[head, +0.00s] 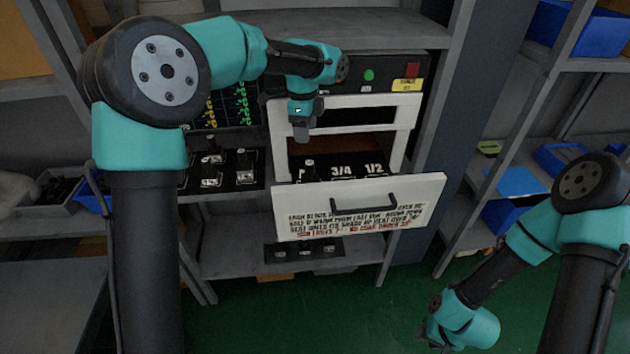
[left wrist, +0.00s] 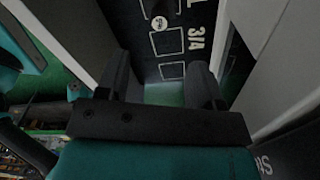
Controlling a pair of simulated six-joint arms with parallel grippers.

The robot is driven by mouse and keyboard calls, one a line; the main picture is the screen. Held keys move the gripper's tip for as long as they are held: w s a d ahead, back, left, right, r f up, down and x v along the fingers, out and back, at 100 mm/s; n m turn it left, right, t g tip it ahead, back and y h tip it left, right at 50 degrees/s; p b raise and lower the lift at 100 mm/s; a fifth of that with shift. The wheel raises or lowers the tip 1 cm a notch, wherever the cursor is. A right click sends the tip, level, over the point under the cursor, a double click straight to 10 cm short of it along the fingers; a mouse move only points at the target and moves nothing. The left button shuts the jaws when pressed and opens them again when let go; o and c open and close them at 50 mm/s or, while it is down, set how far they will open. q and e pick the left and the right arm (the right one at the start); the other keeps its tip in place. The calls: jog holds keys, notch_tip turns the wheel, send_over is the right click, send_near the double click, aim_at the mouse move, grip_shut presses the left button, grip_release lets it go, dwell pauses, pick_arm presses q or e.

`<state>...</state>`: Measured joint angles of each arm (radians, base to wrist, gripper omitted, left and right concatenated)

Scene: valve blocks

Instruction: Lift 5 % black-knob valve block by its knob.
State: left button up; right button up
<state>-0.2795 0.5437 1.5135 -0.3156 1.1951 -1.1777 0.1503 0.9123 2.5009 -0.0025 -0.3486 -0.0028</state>
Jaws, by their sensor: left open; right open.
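A valve block with a dark upright knob (head: 310,169) stands in the opened drawer, at the left of its marked black floor. A round pale-topped piece, perhaps this block, shows in the left wrist view (left wrist: 159,23). Other dark-knobbed valve blocks (head: 211,170) (head: 244,166) stand on the left shelf. I cannot read a 5 % mark on any block. My left gripper (head: 303,134) points down above the drawer; in the left wrist view (left wrist: 162,84) its fingers are apart with nothing between them. My right gripper (head: 430,335) is low at the right, empty and away from the blocks.
The drawer's white front (head: 360,207) has a dark handle (head: 364,203) and printed text. Its floor has outlined squares and labels 3/4 and 1/2. A white frame (head: 403,118) surrounds the opening. A lower shelf holds a dark tray (head: 304,250). Blue bins (head: 590,25) stand right.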

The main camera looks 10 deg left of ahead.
pick_arm(q)
jog(key=r, duration=0.2)
jog(key=shift+w+d+r+m, duration=0.25)
jog(key=shift+r+m, duration=0.1)
jog(key=shift+m, duration=0.05)
jog(key=shift+f, duration=0.1)
send_near(310, 172)
jog(key=f, duration=0.1)
jog(key=w+f, duration=0.1)
jog(key=f, duration=0.1)
jog(key=w+f, duration=0.1)
jog(key=f, duration=0.1)
jog(key=shift+a+f, duration=0.25)
jog(key=shift+a, duration=0.05)
jog(key=shift+f, duration=0.25)
jog(key=shift+s+d+f, duration=0.1)
jog(key=shift+s+f, duration=0.05)
jog(key=shift+f, duration=1.15)
jog(key=shift+s+d+f, duration=0.1)
jog(key=shift+s+f, duration=0.05)
jog(key=shift+f, duration=1.2)
